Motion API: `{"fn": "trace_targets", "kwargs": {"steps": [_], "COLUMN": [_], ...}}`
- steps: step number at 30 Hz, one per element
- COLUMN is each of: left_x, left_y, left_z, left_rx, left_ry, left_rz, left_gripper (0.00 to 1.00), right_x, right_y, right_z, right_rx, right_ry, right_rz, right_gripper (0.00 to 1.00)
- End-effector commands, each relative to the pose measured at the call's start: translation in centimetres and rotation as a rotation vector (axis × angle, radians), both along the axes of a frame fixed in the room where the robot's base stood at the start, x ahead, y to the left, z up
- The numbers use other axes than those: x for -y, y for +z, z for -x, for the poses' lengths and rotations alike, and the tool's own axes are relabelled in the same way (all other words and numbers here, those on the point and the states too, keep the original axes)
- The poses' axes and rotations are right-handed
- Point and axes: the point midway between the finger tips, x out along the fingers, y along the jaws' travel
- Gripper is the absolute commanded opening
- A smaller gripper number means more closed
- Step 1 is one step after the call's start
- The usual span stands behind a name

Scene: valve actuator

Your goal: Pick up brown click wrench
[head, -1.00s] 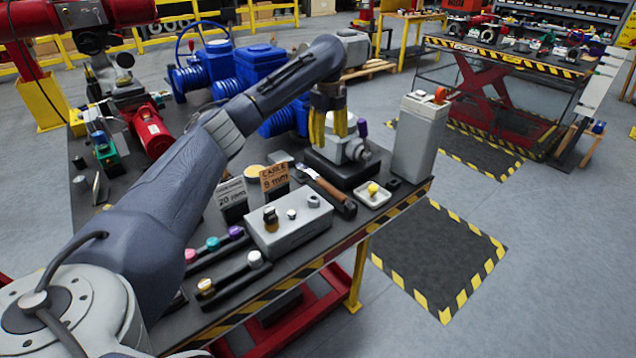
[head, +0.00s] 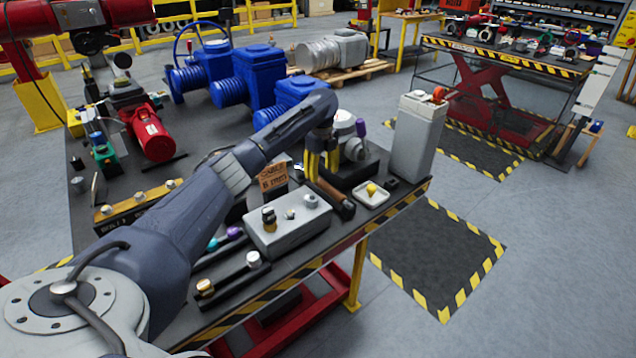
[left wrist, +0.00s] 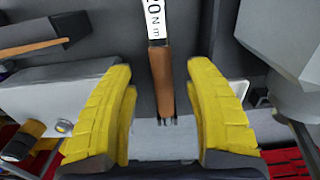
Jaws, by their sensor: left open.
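The brown click wrench (head: 332,191) lies on the workbench, partly hidden behind my left gripper in the head view. In the left wrist view the brown wrench (left wrist: 161,80) carries a white label with "20" on it. My left gripper (head: 320,176) is open above it, pointing down. In the left wrist view its yellow fingers (left wrist: 164,110) stand on either side of the wrench's brown part, with gaps on both sides. My right gripper is not in view.
A grey box with knobs (head: 290,225) stands close in front. A brown sign (head: 273,176) is left of the gripper. A white tray (head: 371,194) and a tall grey container (head: 416,140) stand to the right. The valve part (head: 352,146) is just behind.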

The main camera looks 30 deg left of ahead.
Motion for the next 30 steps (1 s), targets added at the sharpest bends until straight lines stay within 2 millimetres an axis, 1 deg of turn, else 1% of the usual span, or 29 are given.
{"fn": "trace_targets", "kwargs": {"steps": [5,12,16,20,26,27,30], "left_x": [0.1,0.1,0.1,0.1,0.1,0.1,0.1], "left_y": [-0.9,-3.8,-4.9,-5.4,-5.4,-5.4,-5.4], "left_z": [0.0,-0.1,-0.1,-0.1,-0.1,-0.1,-0.1], "left_rx": [-0.003,-0.003,-0.002,-0.002,0.000,0.000,0.000], "left_ry": [0.000,0.000,0.001,0.001,0.001,0.001,0.001], "left_rz": [0.001,0.002,0.002,0.002,0.001,0.001,0.001], "left_gripper": [0.54,0.54,0.54,0.54,0.54,0.56,0.44], "right_x": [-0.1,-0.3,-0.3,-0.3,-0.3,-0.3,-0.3], "right_y": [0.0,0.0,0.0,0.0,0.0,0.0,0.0], "right_z": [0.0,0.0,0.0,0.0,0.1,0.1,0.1], "right_rx": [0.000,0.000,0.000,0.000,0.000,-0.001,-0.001], "right_ry": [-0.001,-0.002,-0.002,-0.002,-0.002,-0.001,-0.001], "right_rz": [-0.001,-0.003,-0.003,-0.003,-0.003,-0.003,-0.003], "right_gripper": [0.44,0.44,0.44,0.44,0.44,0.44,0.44]}}
